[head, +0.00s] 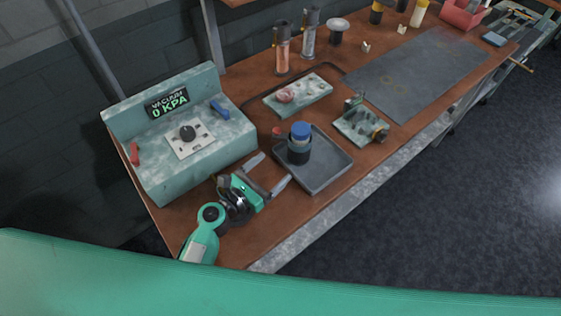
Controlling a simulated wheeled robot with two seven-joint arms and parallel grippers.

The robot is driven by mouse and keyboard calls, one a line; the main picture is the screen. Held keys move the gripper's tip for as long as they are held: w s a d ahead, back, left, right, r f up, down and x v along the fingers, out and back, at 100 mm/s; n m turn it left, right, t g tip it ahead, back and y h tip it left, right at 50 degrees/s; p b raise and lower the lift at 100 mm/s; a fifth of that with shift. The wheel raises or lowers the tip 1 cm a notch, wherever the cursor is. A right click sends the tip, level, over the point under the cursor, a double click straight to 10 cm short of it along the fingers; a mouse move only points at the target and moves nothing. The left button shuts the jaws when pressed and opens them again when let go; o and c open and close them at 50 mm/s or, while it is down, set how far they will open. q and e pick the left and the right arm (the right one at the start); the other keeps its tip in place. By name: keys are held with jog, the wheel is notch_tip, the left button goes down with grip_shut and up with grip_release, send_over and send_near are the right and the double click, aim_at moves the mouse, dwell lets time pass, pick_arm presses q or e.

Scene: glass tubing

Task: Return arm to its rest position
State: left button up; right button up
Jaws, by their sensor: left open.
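My left gripper (268,173) is in the lower middle of the head view, over the front left part of the wooden workbench (232,247). Its two grey fingers are spread apart with nothing between them. They point up and right toward a dark grey tray (327,179). In the tray stands a dark round jar with a blue cap (300,131), just beyond the fingertips and apart from them as far as I can tell. My right gripper is not in view.
A pale green vacuum unit (176,176) reading 0 KPA stands left of my gripper, with a black knob and red and blue levers. Behind the tray are a plate with a pinkish piece (310,100), a small fixture (358,127), two upright torches or cylinders (282,52) and a dark mat (415,72).

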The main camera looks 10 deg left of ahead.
pick_arm(q)
jog(key=shift+s+a, duration=0.25)
jog(key=shift+s, duration=0.15)
